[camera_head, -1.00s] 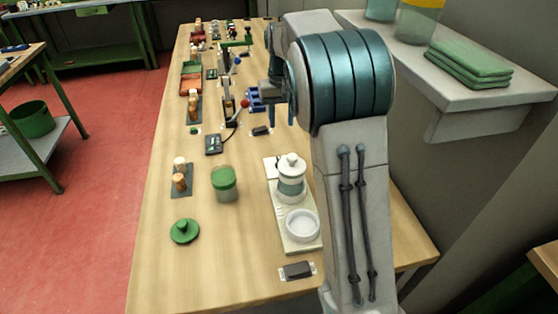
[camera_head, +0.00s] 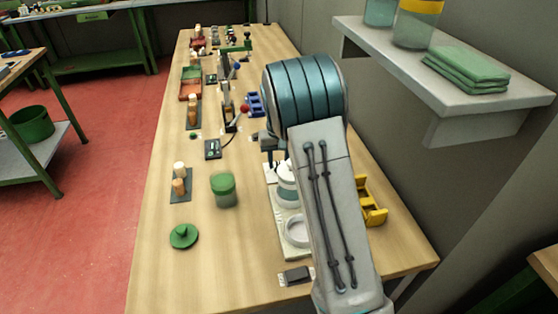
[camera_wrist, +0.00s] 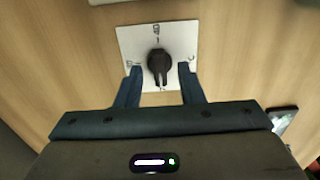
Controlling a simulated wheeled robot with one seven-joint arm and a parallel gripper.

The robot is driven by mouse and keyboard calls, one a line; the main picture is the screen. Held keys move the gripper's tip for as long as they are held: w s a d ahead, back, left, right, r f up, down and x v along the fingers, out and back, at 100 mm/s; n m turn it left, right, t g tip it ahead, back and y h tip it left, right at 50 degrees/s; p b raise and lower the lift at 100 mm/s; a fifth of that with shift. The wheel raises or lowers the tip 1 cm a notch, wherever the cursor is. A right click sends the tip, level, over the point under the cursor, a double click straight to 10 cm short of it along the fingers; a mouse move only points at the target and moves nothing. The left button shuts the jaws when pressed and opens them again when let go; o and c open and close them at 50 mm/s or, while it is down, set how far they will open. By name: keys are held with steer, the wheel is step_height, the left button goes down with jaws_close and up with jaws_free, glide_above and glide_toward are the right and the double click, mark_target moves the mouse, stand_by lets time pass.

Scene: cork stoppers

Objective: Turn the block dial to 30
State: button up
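In the wrist view a black dial knob (camera_wrist: 159,64) sits on a square white plate (camera_wrist: 128,40) with small dark marks at its top, left and right. The marks are too small to read surely. The knob's long tip points down in that view, towards my palm. My gripper (camera_wrist: 160,69) is open, with one blue finger on each side of the knob and a gap on both sides. In the head view my gripper (camera_head: 270,165) is over the table beside the white device, and the knob is hidden there.
A white two-part device (camera_head: 296,230) stands close to my arm on the wooden table. A wall shelf (camera_head: 440,80) is at the right.

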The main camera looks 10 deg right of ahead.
steer(key=shift+f, duration=0.35)
jaws_close()
